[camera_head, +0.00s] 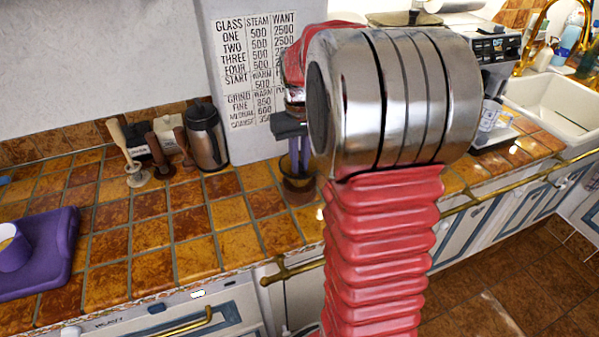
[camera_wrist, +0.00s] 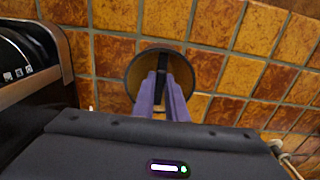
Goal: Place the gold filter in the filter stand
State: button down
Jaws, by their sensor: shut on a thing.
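My gripper (camera_head: 297,165) points down over the tiled counter, in front of the white column with the printed list. Its purple fingers (camera_wrist: 163,92) reach into a round, dark-rimmed filter with a golden inside (camera_wrist: 139,77) and are shut on a dark bar across its middle. In the head view the filter (camera_head: 285,166) shows as a dark, yellowish cup around the fingertips. A brown round stand (camera_head: 299,193) shows directly below it at the counter. I cannot tell whether the filter rests in it or hangs just above. My arm hides what lies to the right.
A steel jug (camera_head: 206,137) and several wooden-handled tools (camera_head: 132,152) stand by the wall to the left. A purple tray (camera_head: 50,228) with a purple cup (camera_head: 13,249) is at far left. A coffee machine (camera_head: 495,48) and a sink (camera_head: 560,105) are right. The middle-left counter is clear.

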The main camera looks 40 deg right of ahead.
aim_at(300, 164)
jog(key=shift+f, duration=1.85)
jog(key=shift+f, duration=0.1)
jog(key=c, duration=1.8)
grip_release()
jog(key=shift+o, duration=0.2)
notch_tip(300, 164, up, 12)
jog(key=shift+r, duration=0.1)
